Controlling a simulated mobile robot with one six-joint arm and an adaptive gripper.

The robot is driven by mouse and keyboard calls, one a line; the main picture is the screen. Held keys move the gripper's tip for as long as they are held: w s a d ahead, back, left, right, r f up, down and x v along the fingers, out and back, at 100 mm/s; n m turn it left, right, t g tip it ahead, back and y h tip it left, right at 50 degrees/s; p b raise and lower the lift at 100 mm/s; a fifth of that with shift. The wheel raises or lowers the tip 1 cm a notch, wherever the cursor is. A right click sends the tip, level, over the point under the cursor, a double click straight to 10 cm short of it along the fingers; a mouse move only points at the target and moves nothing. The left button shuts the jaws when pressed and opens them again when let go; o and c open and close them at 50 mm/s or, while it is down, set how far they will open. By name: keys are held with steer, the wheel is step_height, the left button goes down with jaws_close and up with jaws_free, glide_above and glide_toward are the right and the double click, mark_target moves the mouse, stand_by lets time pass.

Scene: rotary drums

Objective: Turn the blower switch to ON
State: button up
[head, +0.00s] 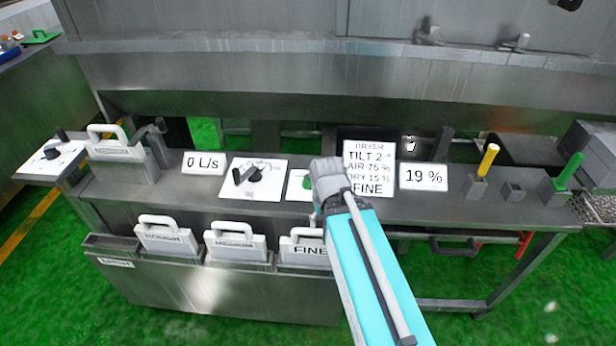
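My gripper (326,178) reaches over the console (420,210) from the front, in the middle of the head view. I see it from behind, and its fingers are too small and hidden to tell whether they are open. Just left of it is a white plate with a green patch (297,184), partly covered by the gripper; it may be the blower switch, but no label or handle is readable. Further left is a white dial plate (262,189) with a black pointer knob (252,175). A "0 L/s" display (204,163) stands left of that.
A dryer sign (369,168) and a "19 %" display (423,177) stand close right of my gripper. Yellow (488,160) and green (568,171) levers rise further right. Handled plates, one marked FINE (306,253), sit in a front rack. Another knob plate (50,160) is far left.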

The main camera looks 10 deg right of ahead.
steer(key=w+d+r+n+p, duration=0.2)
steer(key=w+r+p, duration=0.4)
steer(key=w, duration=0.3)
steer(key=w+d+r+n+p, duration=0.2)
steer(key=w+r+n+p, duration=0.1)
steer(key=w+r+p, duration=0.4)
steer(key=shift+w+r+n+p, duration=0.25)
steer(key=shift+w+n+p, duration=0.05)
steer(key=shift+w, duration=0.85)
steer(key=shift+a+f, duration=0.1)
steer(key=shift+f, duration=0.1)
step_height(320, 180, down, 13)
steer(key=b, duration=1.4)
steer(key=shift+f, duration=0.2)
jaws_close()
